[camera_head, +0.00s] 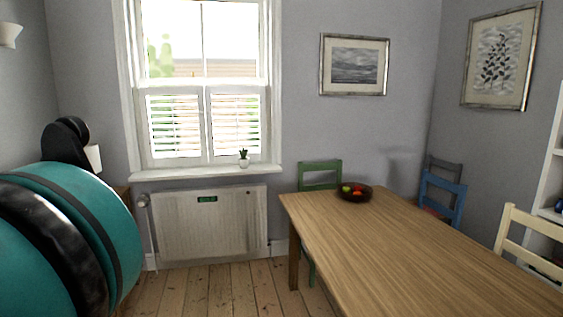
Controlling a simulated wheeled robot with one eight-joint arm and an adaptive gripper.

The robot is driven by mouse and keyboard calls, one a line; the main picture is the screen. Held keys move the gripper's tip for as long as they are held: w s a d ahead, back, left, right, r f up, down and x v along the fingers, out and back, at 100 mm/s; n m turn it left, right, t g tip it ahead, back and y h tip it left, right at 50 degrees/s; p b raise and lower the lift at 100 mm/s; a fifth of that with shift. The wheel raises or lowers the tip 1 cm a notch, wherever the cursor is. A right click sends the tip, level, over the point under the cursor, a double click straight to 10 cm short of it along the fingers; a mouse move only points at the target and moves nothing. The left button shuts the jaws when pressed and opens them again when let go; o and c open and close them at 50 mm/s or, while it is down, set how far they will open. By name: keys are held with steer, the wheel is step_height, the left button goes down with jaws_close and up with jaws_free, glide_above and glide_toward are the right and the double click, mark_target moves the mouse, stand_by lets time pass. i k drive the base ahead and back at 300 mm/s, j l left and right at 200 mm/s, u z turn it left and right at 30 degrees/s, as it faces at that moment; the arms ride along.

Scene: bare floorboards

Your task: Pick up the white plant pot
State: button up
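The white plant pot (244,163) is small and stands upright on the white windowsill (200,173), near its right end. A small green plant (243,153) grows out of it. Nothing touches or hides the pot from this side. A large teal and black rounded link of my arm fills the lower left of the head view. I cannot make out my gripper or its fingers in this view.
A radiator (205,225) is below the sill. A wooden table (420,255) fills the right side, with a dark fruit bowl (354,196) on it. Green (320,167), blue (443,198) and cream (530,230) chairs surround it. Bare floorboards (215,290) show between my arm and the table.

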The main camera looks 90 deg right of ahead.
mark_target(244, 161)
steer(key=z, duration=2.75)
steer(key=i+j, duration=0.1)
steer(key=i, duration=0.3)
steer(key=i+j+z, duration=0.1)
steer(key=i, duration=0.35)
steer(key=i+j, duration=0.15)
steer(key=i, duration=0.25)
